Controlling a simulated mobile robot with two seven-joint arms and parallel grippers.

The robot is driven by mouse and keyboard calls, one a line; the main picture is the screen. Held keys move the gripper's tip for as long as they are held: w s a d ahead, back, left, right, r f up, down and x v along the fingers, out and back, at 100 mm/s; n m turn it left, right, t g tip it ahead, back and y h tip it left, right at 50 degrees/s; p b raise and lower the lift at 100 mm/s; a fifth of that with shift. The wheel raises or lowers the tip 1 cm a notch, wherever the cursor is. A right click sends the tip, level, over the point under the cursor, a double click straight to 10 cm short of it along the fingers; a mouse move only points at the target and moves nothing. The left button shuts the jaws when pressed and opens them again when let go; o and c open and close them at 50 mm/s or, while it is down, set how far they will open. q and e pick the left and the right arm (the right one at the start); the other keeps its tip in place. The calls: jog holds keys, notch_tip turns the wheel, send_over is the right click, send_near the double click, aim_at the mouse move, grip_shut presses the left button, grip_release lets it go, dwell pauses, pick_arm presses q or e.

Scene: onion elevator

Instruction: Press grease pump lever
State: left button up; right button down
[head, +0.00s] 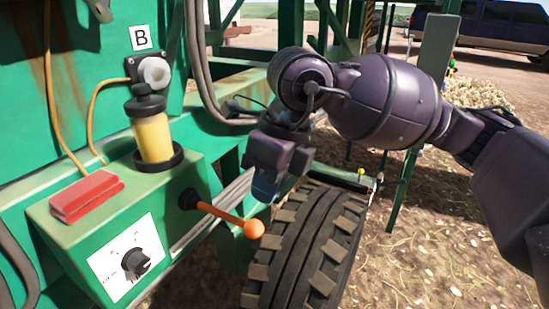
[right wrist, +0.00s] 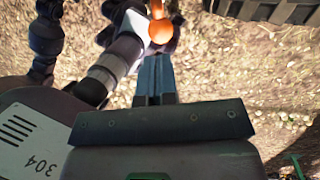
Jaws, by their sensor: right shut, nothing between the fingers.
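The grease pump lever (head: 222,214) is an orange rod with a round ball end (head: 254,229). It sticks out from a black pivot on the green box, pointing right and slightly down. My right gripper (head: 266,186) is shut and empty, with its fingers pointing down, just above and slightly right of the ball in the head view. In the right wrist view the shut fingers (right wrist: 154,72) point towards the orange ball (right wrist: 162,31), which shows just beyond their tips. I cannot tell whether they touch. My left gripper is not in view.
The green box (head: 190,172) carries a yellow reservoir (head: 153,138), a red block (head: 86,195) and a black dial (head: 135,262). A large tyre (head: 305,250) stands close under the right gripper. A green post (head: 428,95) is behind the right arm. Open ground lies to the right.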

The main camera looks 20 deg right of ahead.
aim_at(256, 221)
jog(key=x, duration=0.3)
jog(key=shift+f, duration=0.25)
jog(key=shift+a+f, duration=0.2)
jog(key=shift+f, duration=0.25)
jog(key=shift+w+f, duration=0.1)
